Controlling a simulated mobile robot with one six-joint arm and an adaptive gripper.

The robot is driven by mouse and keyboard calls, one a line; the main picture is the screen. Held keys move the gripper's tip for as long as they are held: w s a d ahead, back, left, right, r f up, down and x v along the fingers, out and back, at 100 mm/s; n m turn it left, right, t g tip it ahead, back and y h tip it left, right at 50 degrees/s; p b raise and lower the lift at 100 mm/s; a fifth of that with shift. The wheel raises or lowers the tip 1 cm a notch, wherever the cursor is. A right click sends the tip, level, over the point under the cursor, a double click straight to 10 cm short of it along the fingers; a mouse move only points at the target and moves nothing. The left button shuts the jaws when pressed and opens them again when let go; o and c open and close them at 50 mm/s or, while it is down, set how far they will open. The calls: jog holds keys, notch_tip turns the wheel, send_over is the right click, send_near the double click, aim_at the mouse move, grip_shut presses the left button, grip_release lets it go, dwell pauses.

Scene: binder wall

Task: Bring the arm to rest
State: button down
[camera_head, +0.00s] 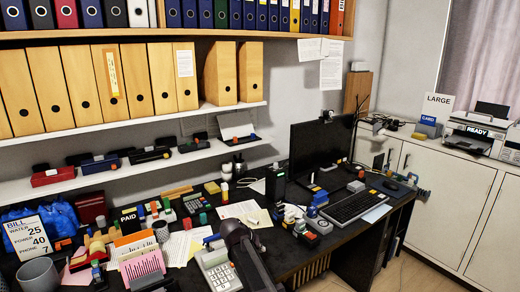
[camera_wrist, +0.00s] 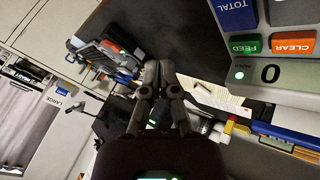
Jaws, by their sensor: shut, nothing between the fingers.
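My gripper (camera_wrist: 159,68) shows in the wrist view, its two dark fingers brought together at the tips with nothing between them. It is over the desk, and the wrist picture is turned on its side. In the head view a dark arm-like shape (camera_head: 246,255) rises from the bottom edge, beside a pale calculator (camera_head: 218,272); I cannot make out the fingertips there.
The dark desk (camera_head: 300,252) is crowded with stamps, papers and small boxes. A monitor (camera_head: 318,150) and keyboard (camera_head: 352,206) stand right of centre. Binder shelves (camera_head: 130,125) hang above the desk at left. A printer (camera_head: 476,130) sits on white cabinets (camera_head: 440,200) at right.

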jog(key=s+d+r+g+y+p, duration=0.2)
jog(key=s+d+y+p, duration=0.1)
jog(key=s+d, duration=0.5)
jog(key=s+d+r+g+y+p, duration=0.2)
jog(key=s+d+p, duration=0.3)
jog(key=s+d, duration=0.4)
jog(key=s+r, duration=0.1)
jog(key=s, duration=0.4)
jog(key=shift+d+r+g+y+p, duration=0.15)
jog(key=shift+r+g+y+p, duration=0.2)
jog(key=shift+g+y+p, duration=0.05)
